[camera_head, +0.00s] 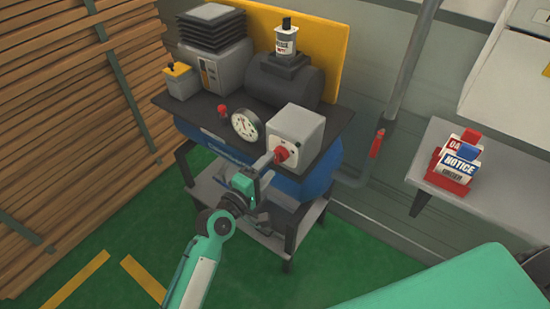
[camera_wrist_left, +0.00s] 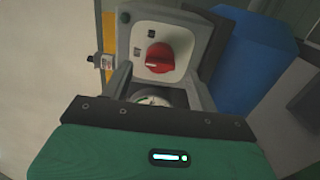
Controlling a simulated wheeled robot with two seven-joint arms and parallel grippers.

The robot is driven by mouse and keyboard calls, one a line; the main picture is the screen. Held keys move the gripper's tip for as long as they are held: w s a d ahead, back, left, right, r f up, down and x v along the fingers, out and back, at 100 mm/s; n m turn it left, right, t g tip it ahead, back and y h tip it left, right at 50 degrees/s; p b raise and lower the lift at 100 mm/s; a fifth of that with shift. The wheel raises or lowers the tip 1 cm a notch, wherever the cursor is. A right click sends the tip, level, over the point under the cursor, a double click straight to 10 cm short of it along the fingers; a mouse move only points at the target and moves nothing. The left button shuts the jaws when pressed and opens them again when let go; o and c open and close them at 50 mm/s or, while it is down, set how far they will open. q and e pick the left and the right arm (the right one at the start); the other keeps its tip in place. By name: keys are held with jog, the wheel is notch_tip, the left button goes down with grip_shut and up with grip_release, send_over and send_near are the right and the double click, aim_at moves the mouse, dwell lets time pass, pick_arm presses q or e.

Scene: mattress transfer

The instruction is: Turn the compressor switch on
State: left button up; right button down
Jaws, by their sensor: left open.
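The compressor (camera_head: 230,150) has a blue tank with a dark top plate. A grey switch box (camera_head: 298,124) with a red rotary knob (camera_head: 281,153) sits at its front right corner. In the left wrist view the red knob (camera_wrist_left: 159,58) shows on the pale face of the switch box, ahead of the gripper. My left gripper (camera_head: 268,165) is open in front of the switch box, its fingertips close to the knob. I cannot tell if they touch it. In the wrist view the fingers (camera_wrist_left: 157,80) show below and beside the knob. My right gripper is not seen.
A pressure gauge (camera_head: 245,125) and a small red knob (camera_head: 222,112) stand left of the box. A red holder with notice tags (camera_head: 459,165) sits on a grey shelf (camera_head: 490,190) at right. Stacked timber (camera_head: 70,120) fills the left. Green floor (camera_head: 130,240) is open in front.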

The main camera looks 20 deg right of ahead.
aim_at(276, 160)
pick_arm(q)
jog(key=shift+x, duration=1.95)
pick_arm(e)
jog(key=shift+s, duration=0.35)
pick_arm(q)
jog(key=shift+c, duration=0.4)
jog(key=c, duration=0.9)
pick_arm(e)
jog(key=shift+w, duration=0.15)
